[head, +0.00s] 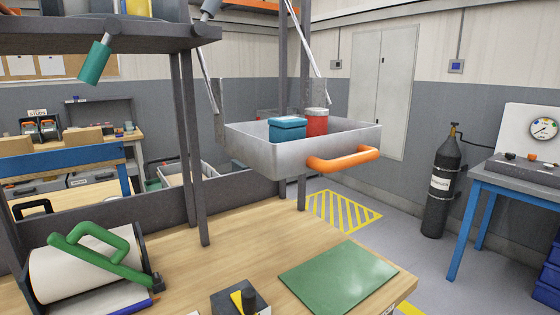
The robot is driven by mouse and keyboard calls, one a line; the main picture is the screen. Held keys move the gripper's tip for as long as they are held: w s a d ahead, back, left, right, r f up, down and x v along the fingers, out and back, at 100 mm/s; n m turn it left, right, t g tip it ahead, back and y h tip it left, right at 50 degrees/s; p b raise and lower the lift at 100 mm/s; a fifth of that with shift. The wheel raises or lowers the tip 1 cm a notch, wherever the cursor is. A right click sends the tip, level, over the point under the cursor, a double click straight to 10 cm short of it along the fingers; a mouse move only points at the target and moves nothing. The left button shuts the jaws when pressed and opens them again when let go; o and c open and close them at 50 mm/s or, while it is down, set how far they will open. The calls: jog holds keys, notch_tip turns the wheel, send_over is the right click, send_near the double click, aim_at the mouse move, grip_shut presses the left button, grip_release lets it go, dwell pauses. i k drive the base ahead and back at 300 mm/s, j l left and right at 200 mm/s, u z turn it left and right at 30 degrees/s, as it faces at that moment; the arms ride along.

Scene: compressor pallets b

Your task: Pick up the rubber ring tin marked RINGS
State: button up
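No marking that reads RINGS can be made out. A red round tin with a pale lid (317,122) stands in a grey metal tray (265,155) with an orange handle. A teal container (287,130) stands beside it on the left. The tray's front wall hides the lower parts of both. I cannot tell whether either one is the rubber ring tin. My gripper is not in view.
A wooden bench (215,270) carries a green mat (338,277), a paper roll (80,270) with a green handle, and a small dark block. Dark posts and an upper shelf (110,35) stand left of the tray. A gas cylinder (440,190) stands right.

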aim_at(282, 128)
jog(key=i+j+z, duration=0.15)
jog(key=j, duration=0.2)
jog(key=i+j+z, duration=0.15)
jog(key=j, duration=0.15)
jog(key=j+z, duration=0.15)
jog(key=j, duration=0.2)
jog(key=i+j+z, duration=0.15)
jog(key=j, duration=0.25)
